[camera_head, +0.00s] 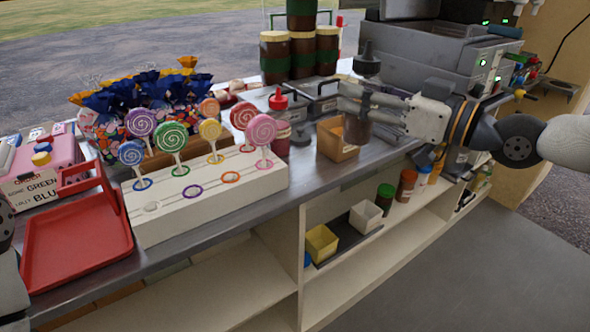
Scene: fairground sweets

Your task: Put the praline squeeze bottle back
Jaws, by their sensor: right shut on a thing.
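The praline squeeze bottle (357,130) has a dark cone-shaped cap and a brown body. My right gripper (358,103) comes in from the right and is shut around the bottle's middle. The bottle is upright, just right of an open tan box (337,148) on the counter. Whether its base touches the counter is hard to tell. A squeeze bottle with a red cap (279,125) stands to the left of the box. Part of my left arm shows at the left edge, but its gripper is out of view.
A white stand with several lollipops (215,205) and a red tray (75,245) fill the left counter. Stacked jars (302,55) stand behind, and a grey machine (430,50) stands at the back right. Small bins and jars sit on the shelf (400,235) below.

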